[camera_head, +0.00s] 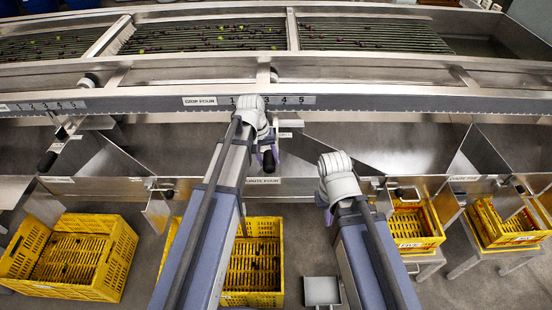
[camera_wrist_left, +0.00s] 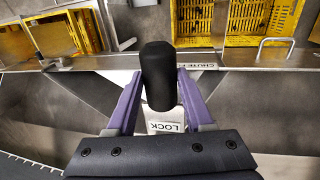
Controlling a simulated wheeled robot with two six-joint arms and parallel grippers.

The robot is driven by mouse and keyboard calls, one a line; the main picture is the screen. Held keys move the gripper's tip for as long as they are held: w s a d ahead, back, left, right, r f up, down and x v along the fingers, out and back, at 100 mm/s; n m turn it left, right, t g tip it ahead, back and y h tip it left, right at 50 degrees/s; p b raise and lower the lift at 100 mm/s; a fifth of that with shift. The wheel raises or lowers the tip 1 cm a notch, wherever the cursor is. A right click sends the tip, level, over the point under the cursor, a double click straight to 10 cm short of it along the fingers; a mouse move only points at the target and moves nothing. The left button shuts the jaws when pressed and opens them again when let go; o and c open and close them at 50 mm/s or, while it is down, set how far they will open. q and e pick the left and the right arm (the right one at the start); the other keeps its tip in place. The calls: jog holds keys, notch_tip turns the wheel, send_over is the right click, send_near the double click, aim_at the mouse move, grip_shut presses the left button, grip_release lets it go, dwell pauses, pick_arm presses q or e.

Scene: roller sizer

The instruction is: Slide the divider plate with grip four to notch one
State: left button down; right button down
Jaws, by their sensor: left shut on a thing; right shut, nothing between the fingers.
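The rail plate reading GRIP FOUR (camera_head: 200,101) is on the long grey rail in the head view. Its notch scale (camera_head: 285,100) shows 1, 3, 4 and 5; my left wrist covers the part around 2. My left gripper (camera_head: 268,150) is below that part, its purple fingers shut on the black grip (camera_head: 269,161). In the left wrist view the black grip (camera_wrist_left: 158,75) stands between the fingers, above a LOCK label (camera_wrist_left: 165,127). My right gripper (camera_head: 329,213) is shut and empty, lower right of the left one.
Another black grip (camera_head: 47,161) hangs at the left. Dividers (camera_head: 485,152) also stand at the right. Yellow crates (camera_head: 112,262) sit below the chutes, one under my left arm. Chute gates with handles (camera_head: 400,192) line the lower edge. Rollers (camera_head: 205,36) carry small fruit behind the rail.

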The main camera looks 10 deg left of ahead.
pick_arm(q)
jog(key=s+a, duration=0.2)
jog(key=a, duration=0.7)
jog(key=shift+a, duration=0.4)
jog(key=shift+c, duration=1.5)
grip_release()
jog(key=shift+a, duration=0.1)
notch_tip(320, 180, up, 8)
jog(key=a+p, duration=0.1)
jog(key=p, duration=0.6)
jog(key=shift+s+a+f+p, duration=0.15)
jog(key=shift+a+p, duration=0.05)
jog(key=shift+p, duration=0.15)
